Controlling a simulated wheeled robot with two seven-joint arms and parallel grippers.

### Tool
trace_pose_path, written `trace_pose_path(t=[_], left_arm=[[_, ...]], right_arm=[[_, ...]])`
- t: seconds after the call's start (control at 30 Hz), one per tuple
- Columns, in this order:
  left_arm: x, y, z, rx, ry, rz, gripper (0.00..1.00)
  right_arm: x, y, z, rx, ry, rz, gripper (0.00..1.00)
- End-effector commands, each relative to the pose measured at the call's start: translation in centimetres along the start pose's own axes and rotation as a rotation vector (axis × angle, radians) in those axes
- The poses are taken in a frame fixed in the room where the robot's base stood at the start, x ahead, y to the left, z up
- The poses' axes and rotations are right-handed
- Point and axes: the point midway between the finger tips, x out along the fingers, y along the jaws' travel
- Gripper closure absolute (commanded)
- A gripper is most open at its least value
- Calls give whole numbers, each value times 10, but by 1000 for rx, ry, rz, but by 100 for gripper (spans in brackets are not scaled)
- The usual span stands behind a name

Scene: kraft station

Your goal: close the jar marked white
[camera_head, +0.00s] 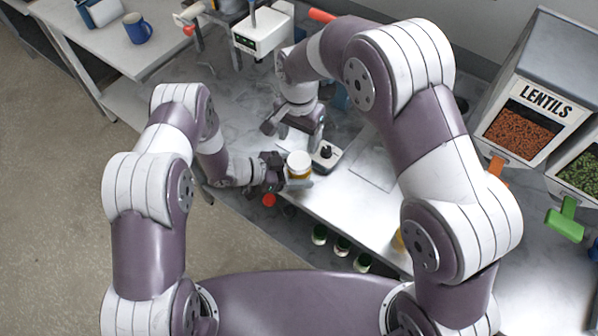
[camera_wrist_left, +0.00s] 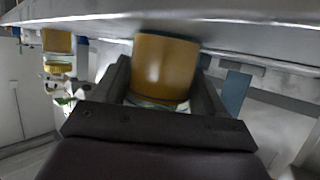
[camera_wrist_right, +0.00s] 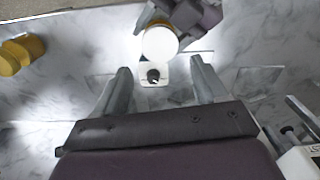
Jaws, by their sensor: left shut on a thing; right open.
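A jar with amber contents and a round white top (camera_head: 298,163) is held at the front edge of the counter. My left gripper (camera_head: 286,180) is shut around its side. The left wrist view shows the amber jar body (camera_wrist_left: 165,68) between the fingers. The right wrist view shows the white top (camera_wrist_right: 160,42) face on; I cannot tell whether it is a seated lid. My right gripper (camera_head: 294,128) is open over the counter behind the jar. Its fingers (camera_wrist_right: 158,85) are empty and apart from the jar.
A small white device with a black knob (camera_head: 326,155) stands beside the jar; it also shows in the right wrist view (camera_wrist_right: 152,75). A yellow jar (camera_wrist_right: 20,52) is off to the side. A lentils bin (camera_head: 525,130) stands at right.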

Motion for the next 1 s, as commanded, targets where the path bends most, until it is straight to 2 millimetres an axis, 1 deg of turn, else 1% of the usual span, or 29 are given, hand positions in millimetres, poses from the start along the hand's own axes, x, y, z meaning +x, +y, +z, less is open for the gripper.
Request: trace_pose_path(t=[0.03, 0.13, 0.4, 0.5, 0.57, 0.9, 1.0], left_arm=[[0, 0, -1, 1, 1, 0, 100], [0, 0, -1, 1, 1, 0, 100], [0, 0, -1, 1, 1, 0, 100], [0, 0, -1, 1, 1, 0, 100], [0, 0, -1, 1, 1, 0, 100], [0, 0, -1, 1, 1, 0, 100], [0, 0, -1, 1, 1, 0, 100]], right_arm=[[0, 0, 0, 52, -1, 1, 28], [0, 0, 0, 115, -1, 2, 28], [0, 0, 0, 124, -1, 2, 28], [4, 0, 0, 124, -2, 3, 28], [10, 0, 0, 123, -2, 4, 28], [64, 1, 1, 122, -3, 4, 28], [74, 0, 0, 122, -2, 3, 28]])
